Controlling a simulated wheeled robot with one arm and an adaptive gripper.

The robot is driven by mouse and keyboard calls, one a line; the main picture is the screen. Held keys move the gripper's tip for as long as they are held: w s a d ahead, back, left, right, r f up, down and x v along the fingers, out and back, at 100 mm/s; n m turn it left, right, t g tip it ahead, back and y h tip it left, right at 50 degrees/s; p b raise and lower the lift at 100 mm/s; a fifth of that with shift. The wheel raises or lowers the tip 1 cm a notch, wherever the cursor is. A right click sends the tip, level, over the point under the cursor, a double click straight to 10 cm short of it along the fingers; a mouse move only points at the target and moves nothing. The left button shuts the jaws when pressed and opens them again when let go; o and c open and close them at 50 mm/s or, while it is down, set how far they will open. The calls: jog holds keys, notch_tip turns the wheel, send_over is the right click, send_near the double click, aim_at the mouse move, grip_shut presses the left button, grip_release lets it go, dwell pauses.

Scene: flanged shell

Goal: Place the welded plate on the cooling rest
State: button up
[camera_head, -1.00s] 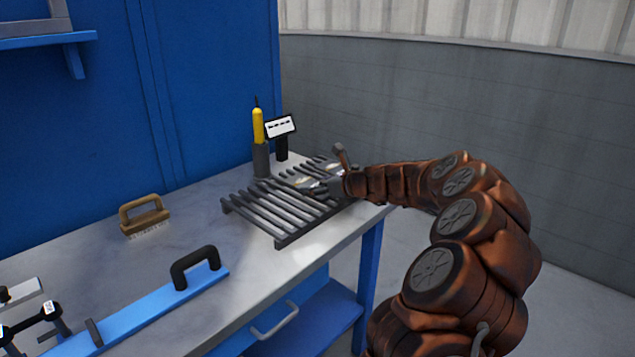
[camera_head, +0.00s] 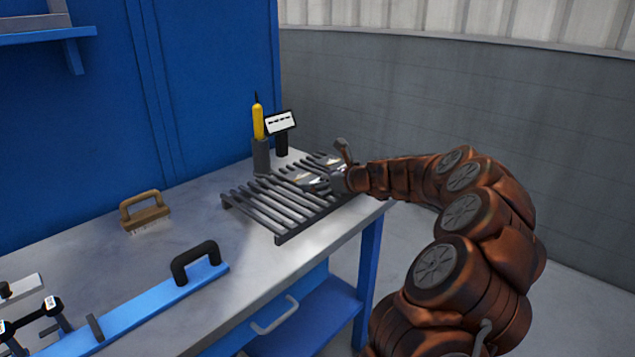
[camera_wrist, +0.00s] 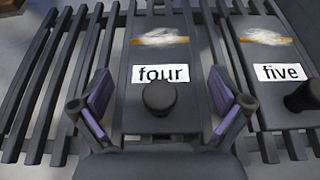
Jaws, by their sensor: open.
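A dark grey plate labelled "four" (camera_wrist: 160,52) lies flat across the slats of the grey cooling rest (camera_head: 262,212). It has a pale, brownish weld seam and a round dark knob (camera_wrist: 159,97). In the head view the plate (camera_head: 311,180) is small and partly hidden by my gripper (camera_head: 337,180). In the wrist view my gripper (camera_wrist: 161,100) is open, with one purple-padded finger on each side of the knob and visible gaps between. A second plate labelled "five" (camera_wrist: 275,55), with its own seam and knob, lies beside it to the right.
Behind the rest stand a yellow-topped tool in a dark holder (camera_head: 259,135) and a small sign (camera_head: 281,124). A wooden brush (camera_head: 146,213) and a blue bar with a black handle (camera_head: 150,305) lie left on the bench. The rest's near-left slats are bare.

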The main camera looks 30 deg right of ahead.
jog(key=v, duration=1.1)
jog(key=shift+s+p, duration=0.2)
jog(key=shift+p, duration=0.25)
